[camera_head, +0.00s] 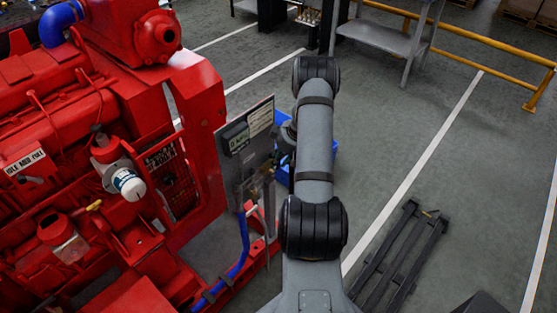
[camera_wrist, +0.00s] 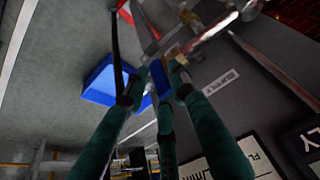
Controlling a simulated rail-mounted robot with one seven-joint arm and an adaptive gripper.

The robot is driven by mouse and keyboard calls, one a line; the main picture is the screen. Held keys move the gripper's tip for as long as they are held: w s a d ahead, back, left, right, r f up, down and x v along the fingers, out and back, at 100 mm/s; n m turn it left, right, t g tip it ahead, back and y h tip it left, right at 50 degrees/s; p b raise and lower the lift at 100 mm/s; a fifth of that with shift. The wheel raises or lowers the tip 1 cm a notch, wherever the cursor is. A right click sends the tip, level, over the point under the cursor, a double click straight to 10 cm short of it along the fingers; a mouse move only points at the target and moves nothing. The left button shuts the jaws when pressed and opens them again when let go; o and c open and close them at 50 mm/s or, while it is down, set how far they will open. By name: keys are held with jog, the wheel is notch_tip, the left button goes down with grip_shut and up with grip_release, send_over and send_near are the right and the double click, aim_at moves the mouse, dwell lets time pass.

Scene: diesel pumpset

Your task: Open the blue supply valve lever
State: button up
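In the wrist view a blue lever (camera_wrist: 161,83) shows near the brass-coloured fitting (camera_wrist: 172,53) of the metal pipework, beside a label that seems to read SUPPLY (camera_wrist: 222,79). My gripper (camera_wrist: 158,80) has dark green fingers with dark tips. The fingertips are apart, with the blue lever between or just beyond them; I cannot tell whether they touch it. In the head view my gripper and the lever are hidden behind my arm, beside the grey panel (camera_head: 231,170).
The red diesel engine (camera_head: 60,130) fills the left of the head view. A blue hose (camera_head: 240,258) runs below the panel. A blue bin (camera_wrist: 100,84) stands on the floor beyond the panel.

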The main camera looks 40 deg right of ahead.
jog(key=shift+w+a, duration=0.15)
jog(key=shift+a, duration=0.05)
grip_shut()
